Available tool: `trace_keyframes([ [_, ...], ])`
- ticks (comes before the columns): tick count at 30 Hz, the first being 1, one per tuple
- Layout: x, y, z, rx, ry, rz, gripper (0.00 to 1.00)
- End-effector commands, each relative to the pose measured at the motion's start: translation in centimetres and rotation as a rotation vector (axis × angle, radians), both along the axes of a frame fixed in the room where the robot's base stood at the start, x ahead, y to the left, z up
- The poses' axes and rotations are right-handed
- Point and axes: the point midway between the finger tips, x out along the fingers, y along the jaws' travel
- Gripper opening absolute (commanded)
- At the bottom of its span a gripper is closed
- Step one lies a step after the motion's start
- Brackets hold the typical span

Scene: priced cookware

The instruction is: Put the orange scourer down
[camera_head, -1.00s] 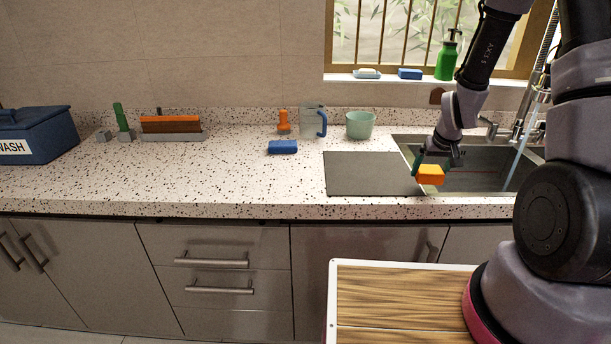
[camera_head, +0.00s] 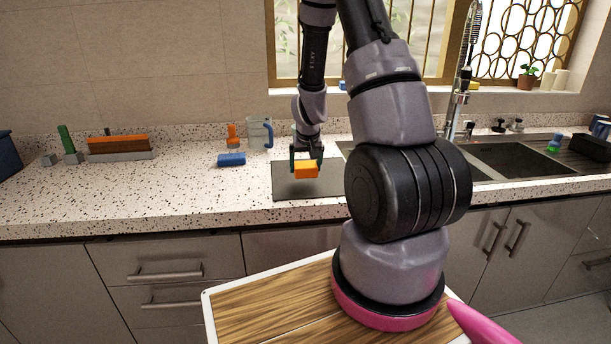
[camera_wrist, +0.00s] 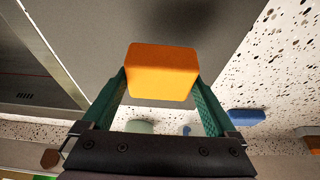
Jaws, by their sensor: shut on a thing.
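The orange scourer (camera_head: 306,170) is a small block held at the end of my gripper (camera_head: 306,160). In the wrist view the scourer (camera_wrist: 161,74) sits between the two green fingers of my gripper (camera_wrist: 160,88), which are shut on its sides. It is over the flat grey mat (camera_head: 290,191) on the speckled counter, left of the sink. It appears to be above the mat, though the exact gap is hard to tell. My arm hides part of the sink and the counter behind it.
A blue sponge (camera_head: 231,160) lies left of the mat, with a clear blue-handled jug (camera_head: 258,134) and an orange-handled item (camera_head: 233,137) behind. An orange-brown block in a grey holder (camera_head: 120,148) stands farther left. The sink (camera_head: 515,160) is right. The front left counter is clear.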

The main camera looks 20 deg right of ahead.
Motion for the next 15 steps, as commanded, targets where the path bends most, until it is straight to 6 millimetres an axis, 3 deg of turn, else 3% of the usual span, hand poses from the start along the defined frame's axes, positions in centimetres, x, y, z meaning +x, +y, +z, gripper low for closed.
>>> trace_keyframes([
  [6,-0.1,0.0,-3.2,0.002,0.004,-0.002,0.48],
  [15,0.0,0.0,-3.4,0.0,0.001,0.0,0.48],
])
